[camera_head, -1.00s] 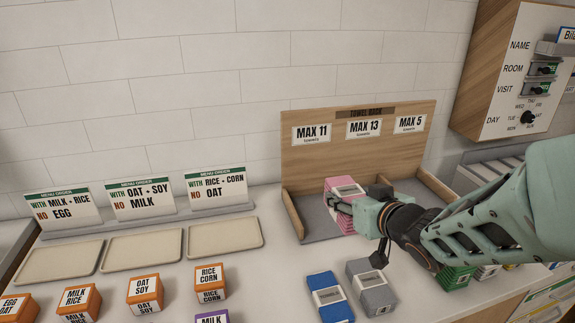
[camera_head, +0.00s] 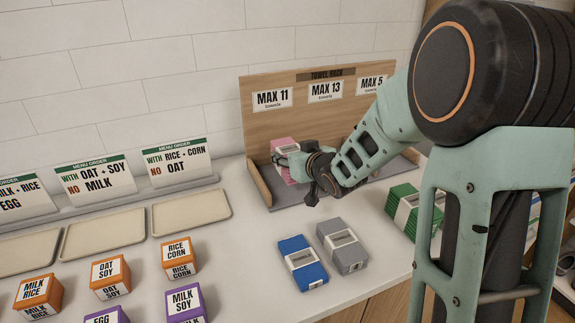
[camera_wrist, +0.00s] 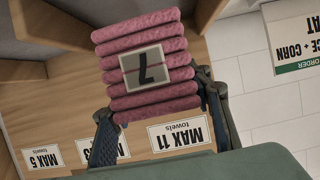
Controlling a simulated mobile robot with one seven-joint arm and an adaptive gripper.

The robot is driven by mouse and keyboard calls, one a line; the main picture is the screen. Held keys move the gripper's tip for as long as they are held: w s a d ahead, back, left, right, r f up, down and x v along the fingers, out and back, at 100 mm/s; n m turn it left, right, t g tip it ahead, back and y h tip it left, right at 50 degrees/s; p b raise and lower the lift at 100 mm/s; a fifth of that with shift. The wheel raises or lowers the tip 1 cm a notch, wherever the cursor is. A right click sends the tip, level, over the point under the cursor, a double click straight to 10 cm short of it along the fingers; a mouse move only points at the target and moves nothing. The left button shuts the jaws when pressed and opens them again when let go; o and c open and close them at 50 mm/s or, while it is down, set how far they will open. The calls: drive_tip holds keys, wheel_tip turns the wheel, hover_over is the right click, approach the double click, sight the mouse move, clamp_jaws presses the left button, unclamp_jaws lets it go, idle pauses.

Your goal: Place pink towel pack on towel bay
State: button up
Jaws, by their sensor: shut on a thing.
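The pink towel pack (camera_head: 284,146) is a stack of folded towels with a pale band. In the wrist view the pack (camera_wrist: 150,98) shows a white label that appears to read 7, upside down. My gripper (camera_head: 287,160) is shut on it, with one finger on each side in the wrist view. The pack is at the wooden towel rack (camera_head: 262,117), in the left bay under the MAX 11 sign (camera_head: 272,97). I cannot tell whether it touches the bay floor. My arm hides much of the middle and right bays, under MAX 13 (camera_head: 325,91) and MAX 5 (camera_head: 371,84).
Beige trays (camera_head: 190,212), menu signs and orange and purple food boxes are to the left. A low divider (camera_head: 258,181) edges the rack's left side.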

drive_tip(key=shift+w+a+f, duration=0.25)
drive_tip(key=shift+w+f, duration=0.55)
drive_tip(key=shift+f, duration=1.7)
drive_tip(key=shift+f+b, duration=0.2)
drive_tip(key=shift+b, duration=0.25)
drive_tip(key=o, duration=1.3)
drive_tip(key=shift+r+p, duration=0.25)
drive_tip(key=shift+p, duration=0.1)
drive_tip(key=v, duration=1.2)
drive_tip(key=shift+f, duration=0.1)
